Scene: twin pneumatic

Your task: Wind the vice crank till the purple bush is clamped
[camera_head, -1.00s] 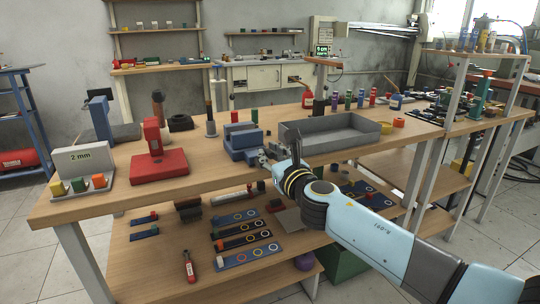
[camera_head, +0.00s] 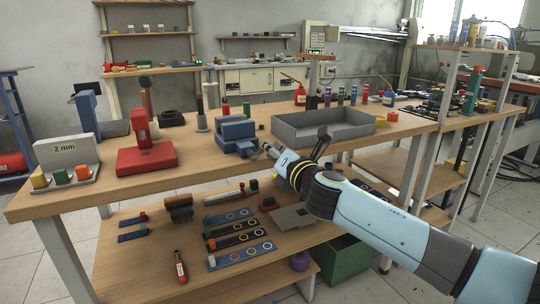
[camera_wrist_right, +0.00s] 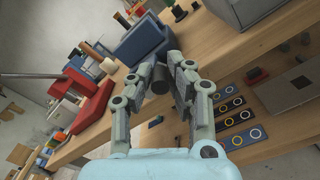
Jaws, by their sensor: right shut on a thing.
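The blue vice (camera_head: 235,131) stands near the front edge of the wooden bench, and its blue body fills the top middle of the wrist view (camera_wrist_right: 142,40). My right gripper (camera_head: 266,149) is at the vice's front right, low against it. In the wrist view its two fingers (camera_wrist_right: 163,75) are shut around the dark round crank handle (camera_wrist_right: 160,86). The rest of the crank is hidden by the fingers. I cannot make out a purple bush in the vice jaws. My left gripper is out of view.
A grey open tray (camera_head: 322,127) stands right of the vice, close to my right wrist. A red press (camera_head: 146,150) stands to the left. Below, a shelf (camera_head: 140,262) holds several blue strips and tools. Bare bench top lies between press and vice.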

